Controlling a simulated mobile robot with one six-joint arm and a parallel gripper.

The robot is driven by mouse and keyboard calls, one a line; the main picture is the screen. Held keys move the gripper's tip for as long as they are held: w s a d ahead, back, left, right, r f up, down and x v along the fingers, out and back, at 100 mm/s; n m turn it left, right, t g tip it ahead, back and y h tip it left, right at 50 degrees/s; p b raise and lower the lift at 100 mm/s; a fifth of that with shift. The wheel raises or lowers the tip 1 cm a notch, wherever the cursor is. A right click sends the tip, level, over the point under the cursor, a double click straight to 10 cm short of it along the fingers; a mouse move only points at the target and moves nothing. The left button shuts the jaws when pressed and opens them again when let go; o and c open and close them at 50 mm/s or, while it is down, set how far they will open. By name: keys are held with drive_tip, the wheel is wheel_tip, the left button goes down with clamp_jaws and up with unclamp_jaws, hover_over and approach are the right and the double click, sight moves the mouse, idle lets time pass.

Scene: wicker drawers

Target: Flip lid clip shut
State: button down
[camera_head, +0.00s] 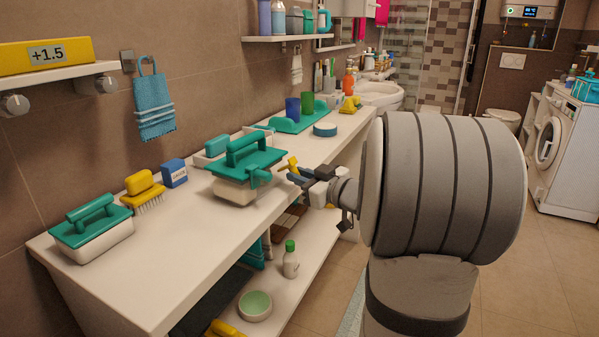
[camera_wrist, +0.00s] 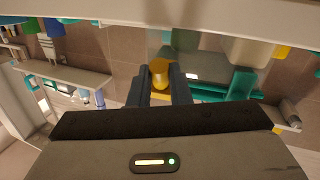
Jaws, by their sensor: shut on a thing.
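A cream box (camera_head: 236,190) with a teal lid (camera_head: 243,160) and raised handle stands on the counter, near its middle. A teal clip-like tab (camera_head: 261,177) sticks out from the lid's side facing my gripper. My gripper (camera_head: 297,176) is just right of the box, above the counter's front edge. Its dark fingers, also in the wrist view (camera_wrist: 160,86), are closed around a small yellow piece (camera_wrist: 160,72). That piece also shows above the fingers in the head view (camera_head: 292,163). I cannot tell whether it is joined to the box.
A second teal-lidded box (camera_head: 92,230), a yellow brush (camera_head: 143,192) and a blue carton (camera_head: 174,172) stand left on the counter (camera_head: 165,262). A teal tray (camera_head: 292,124) with cups and a round blue item (camera_head: 325,130) lie behind. The counter's front left is clear.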

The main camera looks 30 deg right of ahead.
sight(292, 160)
drive_tip(key=shift+w+r+n+g+h+p, duration=0.15)
drive_tip(key=shift+r+g+h+p, duration=0.4)
drive_tip(key=shift+p, duration=2.2)
drive_tip(key=shift+s+r+n+g+h+p, duration=0.15)
drive_tip(key=shift+r+g+p, duration=0.7)
drive_tip(key=shift+p, duration=1.85)
drive_tip(key=g+p, duration=0.1)
drive_tip(key=p, duration=0.4)
drive_tip(key=r+g+h+p, duration=0.1)
drive_tip(key=p, duration=0.4)
drive_tip(key=w+r+g+p, duration=0.1)
drive_tip(key=p, duration=0.4)
drive_tip(key=shift+a+n+g+h, duration=0.25)
drive_tip(key=shift+n+g+h, duration=0.05)
drive_tip(key=shift+g+h, duration=0.1)
drive_tip(key=p, duration=0.3)
drive_tip(key=g+p, duration=0.1)
drive_tip(key=p, duration=0.2)
drive_tip(key=g+h+p, duration=0.1)
drive_tip(key=p, duration=0.2)
drive_tip(key=shift+w+a+r, duration=0.25)
drive_tip(key=g+p, duration=0.1)
drive_tip(key=p, duration=0.2)
drive_tip(key=shift+w+a+n+h, duration=0.1)
drive_tip(key=shift+w+n+h, duration=0.05)
drive_tip(key=shift+n+h, duration=0.2)
drive_tip(key=shift+f+p, duration=0.1)
drive_tip(key=shift+p, duration=0.2)
drive_tip(key=shift+f+p, duration=0.15)
drive_tip(key=shift+p, duration=0.25)
